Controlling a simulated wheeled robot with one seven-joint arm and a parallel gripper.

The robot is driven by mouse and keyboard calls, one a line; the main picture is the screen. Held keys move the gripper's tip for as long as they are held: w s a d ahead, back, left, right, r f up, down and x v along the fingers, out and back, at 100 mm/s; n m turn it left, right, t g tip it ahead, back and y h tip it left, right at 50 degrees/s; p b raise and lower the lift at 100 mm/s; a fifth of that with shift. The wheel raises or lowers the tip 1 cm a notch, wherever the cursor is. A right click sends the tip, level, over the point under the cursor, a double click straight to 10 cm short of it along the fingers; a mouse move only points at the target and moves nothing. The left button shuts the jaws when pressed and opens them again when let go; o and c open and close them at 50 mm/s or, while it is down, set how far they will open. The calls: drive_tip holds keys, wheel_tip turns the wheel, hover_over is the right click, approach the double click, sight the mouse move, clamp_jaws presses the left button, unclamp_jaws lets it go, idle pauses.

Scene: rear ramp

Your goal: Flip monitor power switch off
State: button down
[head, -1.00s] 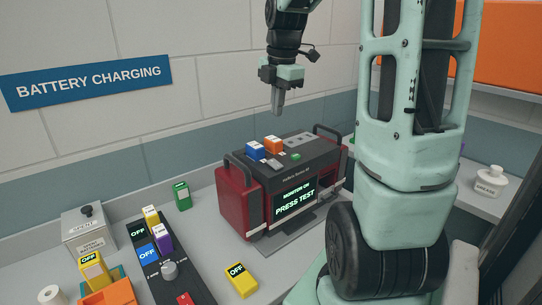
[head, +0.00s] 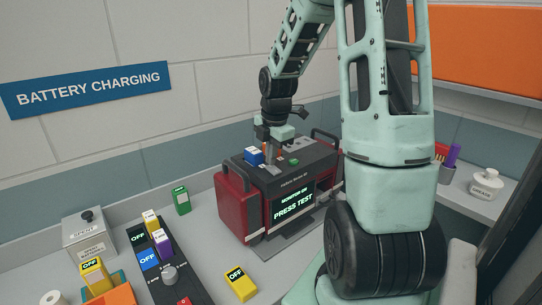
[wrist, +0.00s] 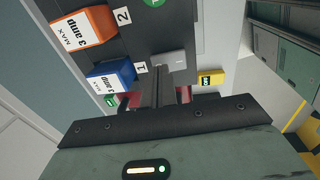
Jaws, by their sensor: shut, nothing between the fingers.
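The monitor (head: 237,210) is a red and black box on the bench, its lit screen (head: 293,203) reading "MONITOR ON PRESS TEST". My gripper (head: 268,160) points down over its top panel, fingers together and empty. In the wrist view the fingertips (wrist: 158,72) are beside a small light-grey switch plate (wrist: 170,59); I cannot tell whether they touch it. A blue 3 amp fuse block (wrist: 110,75) and an orange one (wrist: 84,28) stand close by on the panel. In the head view my gripper largely hides the orange block.
The monitor has raised handles, one at its right (head: 326,139). A green button (head: 294,161) is on top.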

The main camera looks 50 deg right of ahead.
drive_tip(key=shift+f, duration=0.5)
drive_tip(key=shift+w+p, duration=0.1)
drive_tip(key=shift+p, duration=0.2)
drive_tip(key=shift+f, duration=0.15)
drive_tip(key=shift+g, duration=0.3)
drive_tip(key=shift+s+a+p, duration=0.15)
drive_tip(key=shift+s+p, duration=0.4)
drive_tip(key=shift+s, duration=0.2)
drive_tip(key=shift+r, duration=0.2)
